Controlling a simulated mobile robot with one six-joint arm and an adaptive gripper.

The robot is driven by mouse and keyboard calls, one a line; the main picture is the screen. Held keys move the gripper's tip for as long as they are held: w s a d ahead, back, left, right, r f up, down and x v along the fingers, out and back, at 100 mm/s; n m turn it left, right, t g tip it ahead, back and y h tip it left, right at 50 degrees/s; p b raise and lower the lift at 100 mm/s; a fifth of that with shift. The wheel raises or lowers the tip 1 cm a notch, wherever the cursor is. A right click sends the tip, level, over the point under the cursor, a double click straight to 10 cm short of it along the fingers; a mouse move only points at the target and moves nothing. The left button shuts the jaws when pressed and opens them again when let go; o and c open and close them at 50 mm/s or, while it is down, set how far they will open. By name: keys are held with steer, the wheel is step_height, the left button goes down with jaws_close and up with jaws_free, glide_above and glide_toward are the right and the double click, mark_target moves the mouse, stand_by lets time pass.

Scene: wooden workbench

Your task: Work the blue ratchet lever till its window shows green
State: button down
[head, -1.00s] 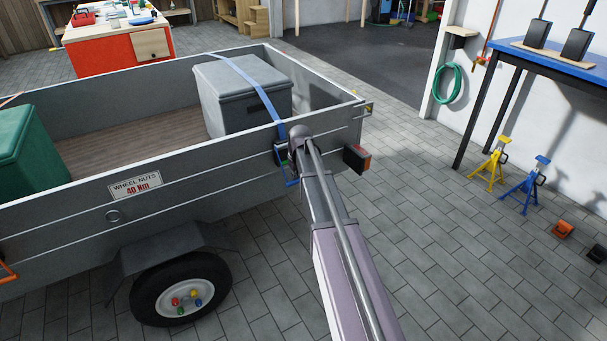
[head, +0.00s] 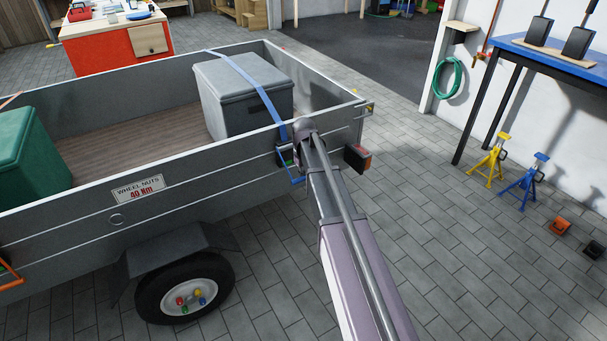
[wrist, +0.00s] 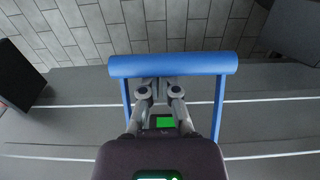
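The blue ratchet lever (wrist: 172,66) shows in the wrist view as a wide bar with two side arms. In the head view part of the lever (head: 298,181) hangs at the trailer's side below the blue strap (head: 262,90). Its window (wrist: 164,122) shows green in the wrist view, partly framed by my fingers. My gripper (wrist: 160,84) has its fingertips close together at the bar's lower edge in the picture, side by side along the bar, not around it. Whether they touch the bar is unclear. My arm hides the gripper in the head view.
The grey trailer (head: 60,205) holds a grey box (head: 235,115) under the strap and a green box (head: 25,150). A tail light (head: 358,158) juts out right of the ratchet. Yellow (head: 488,165) and blue (head: 524,185) stands are at right. Paving between is clear.

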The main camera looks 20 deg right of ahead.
steer(key=shift+a, duration=0.15)
stand_by(0.4)
steer(key=shift+r, duration=0.15)
step_height(320, 180, up, 10)
steer(key=w+p, duration=0.1)
steer(key=p, duration=0.8)
steer(key=shift+w+a+f+p, duration=0.2)
steer(key=shift+w+p, duration=0.15)
steer(key=shift+p, duration=0.05)
steer(key=shift+s, duration=0.1)
steer(key=s+a+m, duration=0.2)
steer(key=s, duration=1.1)
steer(key=s+a+m, duration=0.1)
steer(key=s+a, duration=0.2)
steer(key=s, duration=1)
step_height(320, 180, up, 23)
steer(key=p, duration=2.2)
steer(key=shift+w+f+p, duration=0.2)
steer(key=shift+p, duration=0.1)
